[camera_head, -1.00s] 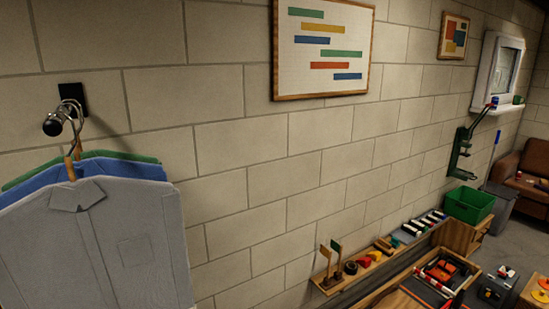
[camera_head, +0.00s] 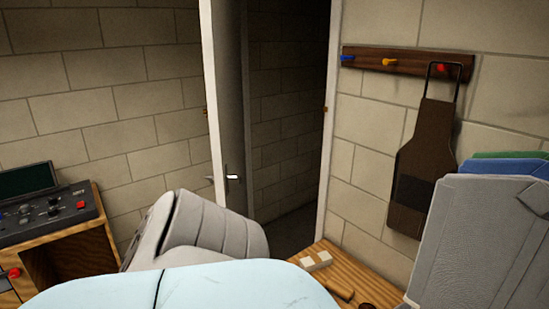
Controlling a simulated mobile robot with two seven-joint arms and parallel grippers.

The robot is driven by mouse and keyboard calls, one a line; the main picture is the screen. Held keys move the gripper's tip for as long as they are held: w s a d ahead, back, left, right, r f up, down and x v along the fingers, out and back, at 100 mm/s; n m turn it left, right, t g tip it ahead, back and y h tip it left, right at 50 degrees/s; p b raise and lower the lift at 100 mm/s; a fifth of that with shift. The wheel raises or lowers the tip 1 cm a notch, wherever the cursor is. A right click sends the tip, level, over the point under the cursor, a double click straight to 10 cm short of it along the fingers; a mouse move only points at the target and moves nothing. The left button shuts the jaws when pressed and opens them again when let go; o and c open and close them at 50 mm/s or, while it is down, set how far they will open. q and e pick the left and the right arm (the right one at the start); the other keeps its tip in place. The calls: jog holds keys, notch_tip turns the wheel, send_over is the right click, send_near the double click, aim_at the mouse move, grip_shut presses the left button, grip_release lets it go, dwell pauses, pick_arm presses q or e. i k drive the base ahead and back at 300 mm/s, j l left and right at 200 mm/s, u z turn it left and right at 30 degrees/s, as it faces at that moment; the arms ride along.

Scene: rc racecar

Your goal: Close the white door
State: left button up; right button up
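The white door (camera_head: 222,95) stands open in the middle of the head view, seen nearly edge-on. Its lever handle (camera_head: 233,177) is at about mid-height. A dark gap lies between the door and the white right-hand door frame (camera_head: 331,130), with a block wall behind. A grey link of my own arm and a pale blue rounded part, which looks like mine, cover the foreground and hide the bottom of the door. Neither gripper shows in the view.
A control panel (camera_head: 50,215) on a wooden cabinet is at left. A wooden bench (camera_head: 345,270) with small items is right of the opening.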

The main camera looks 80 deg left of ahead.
aim_at(220, 19)
jog(key=k+j+u, duration=0.1)
jog(key=u, duration=0.3)
jog(key=k+j+u, duration=0.1)
jog(key=j+u, duration=0.15)
jog(key=u, duration=0.15)
jog(key=j+u, duration=0.2)
jog(key=u, duration=0.2)
jog(key=j+u, duration=0.25)
jog(key=j, duration=0.3)
jog(key=k+j+u, duration=0.1)
jog(key=j+u, duration=0.15)
jog(key=j, duration=0.95)
jog(key=i+j+u, duration=0.1)
jog(key=j, duration=0.6)
jog(key=j+u, duration=0.1)
jog(key=j, duration=0.65)
jog(key=i, duration=0.05)
